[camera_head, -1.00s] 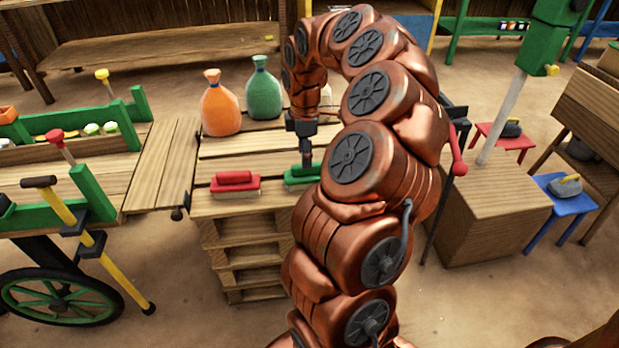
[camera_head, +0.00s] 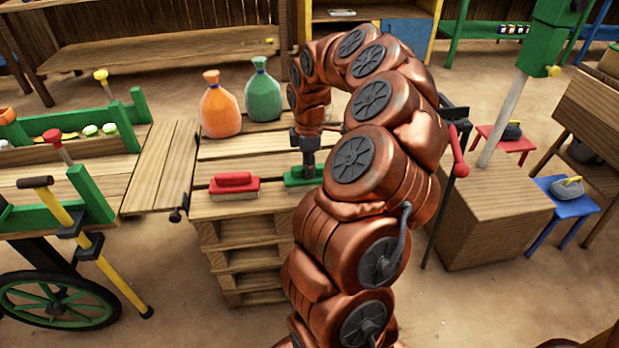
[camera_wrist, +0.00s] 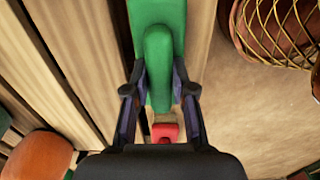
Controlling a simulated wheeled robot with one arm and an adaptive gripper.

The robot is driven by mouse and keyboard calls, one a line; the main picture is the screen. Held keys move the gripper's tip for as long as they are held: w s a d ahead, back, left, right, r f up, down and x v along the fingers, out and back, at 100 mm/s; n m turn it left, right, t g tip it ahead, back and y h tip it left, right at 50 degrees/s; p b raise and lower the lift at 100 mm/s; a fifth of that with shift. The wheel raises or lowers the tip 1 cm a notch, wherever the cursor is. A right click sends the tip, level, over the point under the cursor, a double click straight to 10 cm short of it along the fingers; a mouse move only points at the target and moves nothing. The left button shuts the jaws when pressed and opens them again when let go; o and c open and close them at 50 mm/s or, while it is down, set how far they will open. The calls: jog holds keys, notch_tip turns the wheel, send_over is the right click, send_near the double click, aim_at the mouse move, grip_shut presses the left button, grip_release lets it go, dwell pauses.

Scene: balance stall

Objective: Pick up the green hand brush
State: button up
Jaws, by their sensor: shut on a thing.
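The green hand brush (camera_head: 299,178) is at the front edge of the slatted pallet top, partly hidden behind my arm in the head view. In the wrist view the green brush (camera_wrist: 158,55) lies between my two fingers, which close on its raised handle from both sides. My gripper (camera_head: 308,168) points down over the brush and is shut on it; it also shows in the wrist view (camera_wrist: 160,88). I cannot tell whether the brush is clear of the pallet.
A red hand brush (camera_head: 234,186) lies to the left on the same pallet stack (camera_head: 245,255). An orange sack (camera_head: 220,108) and a green sack (camera_head: 263,92) stand behind. A wooden box (camera_head: 492,215) stands to the right.

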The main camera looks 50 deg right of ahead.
grip_shut()
jog(key=shift+r+p, duration=0.45)
jog(key=shift+r, duration=1)
jog(key=shift+a+r, duration=0.35)
jog(key=shift+r, duration=0.05)
jog(key=s+a+r+p, duration=0.1)
jog(key=s+a, duration=0.1)
jog(key=a, duration=1.3)
jog(key=shift+s+r+p, duration=0.15)
jog(key=shift+p, duration=0.2)
